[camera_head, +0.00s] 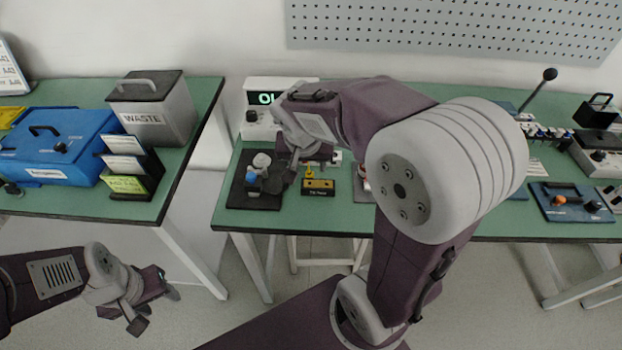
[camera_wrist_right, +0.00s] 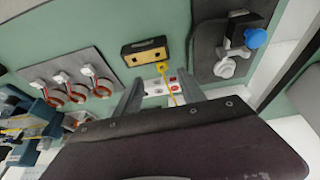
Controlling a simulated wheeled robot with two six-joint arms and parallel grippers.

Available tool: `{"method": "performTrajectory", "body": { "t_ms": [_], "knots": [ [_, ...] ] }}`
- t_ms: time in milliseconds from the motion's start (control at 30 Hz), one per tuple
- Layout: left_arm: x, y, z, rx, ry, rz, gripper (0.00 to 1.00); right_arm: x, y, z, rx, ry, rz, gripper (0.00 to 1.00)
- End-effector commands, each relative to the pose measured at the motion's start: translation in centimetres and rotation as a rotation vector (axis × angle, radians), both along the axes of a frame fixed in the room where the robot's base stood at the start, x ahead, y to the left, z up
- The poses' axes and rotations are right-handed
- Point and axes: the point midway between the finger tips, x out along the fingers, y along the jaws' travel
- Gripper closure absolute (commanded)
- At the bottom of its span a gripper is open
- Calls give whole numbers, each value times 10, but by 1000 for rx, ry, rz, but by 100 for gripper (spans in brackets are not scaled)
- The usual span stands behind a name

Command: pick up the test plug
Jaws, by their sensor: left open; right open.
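The yellow test plug (camera_head: 309,171) stands at the back edge of a black block with a yellow top (camera_head: 318,188) on the left part of the middle bench. In the right wrist view the plug (camera_wrist_right: 162,68) shows beside the block (camera_wrist_right: 145,51), with a yellow lead running from it between my fingers. My right gripper (camera_head: 290,172) is open above the bench, close to the plug; its fingers (camera_wrist_right: 160,88) lie on either side of the lead and hold nothing. My left gripper (camera_head: 155,308) is open and empty, low over the floor at the left.
A dark fixture with a blue knob (camera_head: 252,181) stands left of the block. A meter with a lit display (camera_head: 264,98) is behind. A grey plate with several copper-ringed parts (camera_wrist_right: 102,67) lies on the block's other side. A waste bin (camera_head: 150,110) stands on the left bench.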

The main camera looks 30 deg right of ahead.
Motion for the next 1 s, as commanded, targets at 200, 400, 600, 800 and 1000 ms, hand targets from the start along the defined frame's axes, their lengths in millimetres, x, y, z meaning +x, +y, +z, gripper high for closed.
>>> {"method": "performTrajectory", "body": {
  "t_ms": [200,400,600,800,1000],
  "knots": [
    [0,0,-6,0,0,0,51,7,-5,-19,0,0,1,53],
    [0,0,-15,0,0,0,51,17,-11,-45,1,4,-1,53],
    [0,0,-20,0,0,0,51,26,-16,-66,1,2,0,53],
    [0,0,-19,0,0,0,51,26,-16,-66,1,0,0,53],
    [0,0,-19,0,0,0,51,26,-16,-66,1,1,1,100]
  ]
}}
